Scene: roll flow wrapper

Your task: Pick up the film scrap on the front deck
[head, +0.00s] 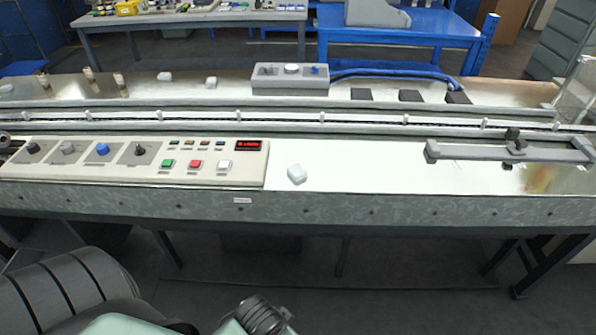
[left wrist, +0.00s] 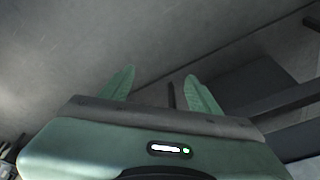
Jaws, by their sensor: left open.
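The film scrap (head: 296,174) is a small whitish crumpled lump. It lies on the bright front deck (head: 370,180), just right of the control panel and close to the deck's front edge. In the left wrist view my left gripper (left wrist: 162,88) is open, its two green fingers apart with nothing between them. That view shows grey floor and dark frame parts, and no scrap. In the head view parts of my arm show at the bottom, below and apart from the deck; the fingers do not show there. My right gripper is in neither view.
The control panel (head: 130,160) with knobs and buttons stands left of the scrap. A grey rail fixture (head: 510,152) sits on the deck at right. A conveyor channel (head: 300,120) runs behind. Two pale pieces (head: 165,76) lie on the rear deck. Deck right of the scrap is clear.

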